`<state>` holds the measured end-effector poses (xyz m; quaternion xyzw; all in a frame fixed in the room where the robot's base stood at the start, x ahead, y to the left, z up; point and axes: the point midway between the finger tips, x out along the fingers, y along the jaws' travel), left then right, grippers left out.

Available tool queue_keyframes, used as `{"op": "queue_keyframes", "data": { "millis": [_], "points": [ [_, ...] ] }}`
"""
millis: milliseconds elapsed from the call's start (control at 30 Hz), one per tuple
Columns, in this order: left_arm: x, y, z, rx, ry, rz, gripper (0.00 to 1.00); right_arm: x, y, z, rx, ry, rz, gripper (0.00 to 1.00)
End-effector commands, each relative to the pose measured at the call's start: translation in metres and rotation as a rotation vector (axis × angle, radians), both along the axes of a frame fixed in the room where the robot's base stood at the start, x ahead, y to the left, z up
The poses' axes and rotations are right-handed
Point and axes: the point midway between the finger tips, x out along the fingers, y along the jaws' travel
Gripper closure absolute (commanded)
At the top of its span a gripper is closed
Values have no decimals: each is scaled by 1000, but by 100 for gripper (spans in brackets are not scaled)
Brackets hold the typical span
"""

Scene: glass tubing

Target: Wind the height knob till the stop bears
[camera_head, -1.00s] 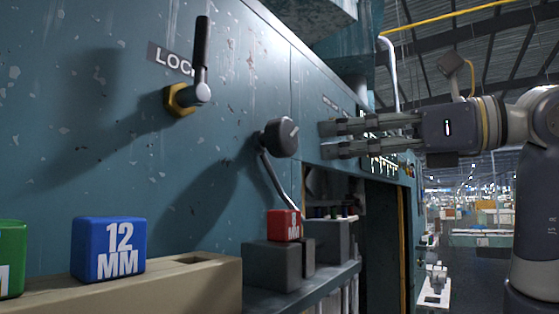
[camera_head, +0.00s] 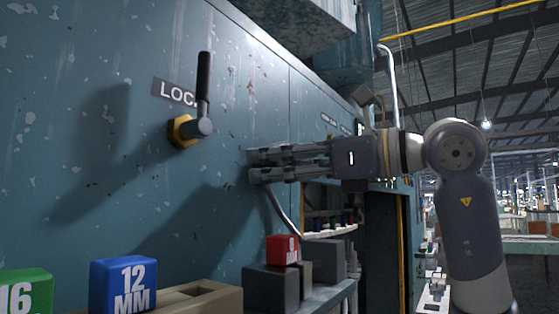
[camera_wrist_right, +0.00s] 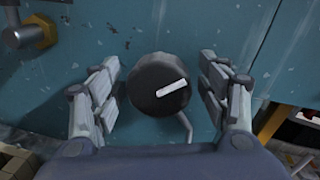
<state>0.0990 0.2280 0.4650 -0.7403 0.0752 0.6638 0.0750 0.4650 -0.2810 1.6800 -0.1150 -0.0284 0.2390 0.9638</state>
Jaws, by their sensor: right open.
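The height knob (camera_wrist_right: 160,84) is round and black with a white pointer mark, mounted on the blue-green machine panel. In the right wrist view it sits between the two open fingers of my right gripper (camera_wrist_right: 160,92), with a gap on each side. In the head view my right gripper (camera_head: 256,166) reaches in from the right and its fingers hide the knob. A bent metal rod (camera_head: 284,208) runs down from behind the fingers towards a red block marked MM (camera_head: 283,250). The red block rests on a dark grey block (camera_head: 271,287). My left gripper is not in view.
A lock lever (camera_head: 203,95) with a black handle and brass nut (camera_head: 183,132) stands out from the panel, left of the knob. A blue 12 MM block (camera_head: 123,285) and a green 16 block (camera_head: 25,291) sit by a beige slotted holder (camera_head: 225,299).

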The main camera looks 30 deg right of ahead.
Motion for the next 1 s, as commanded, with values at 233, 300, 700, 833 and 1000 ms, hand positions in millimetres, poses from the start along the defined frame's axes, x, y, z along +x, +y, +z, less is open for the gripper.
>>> {"op": "queue_keyframes", "data": {
  "millis": [233, 300, 700, 833, 1000],
  "points": [
    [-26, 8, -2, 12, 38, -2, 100, 0, 0, 0, 1, 0, 0, 76],
    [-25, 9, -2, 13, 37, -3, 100, 0, 0, 0, 0, 0, 0, 76],
    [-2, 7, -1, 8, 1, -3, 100, 0, -1, 0, 82, 31, -1, 76],
    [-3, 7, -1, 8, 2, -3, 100, 0, -1, 0, 162, 63, 0, 76],
    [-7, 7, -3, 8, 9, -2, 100, 0, -1, 0, 289, 116, -2, 76]
  ]
}}
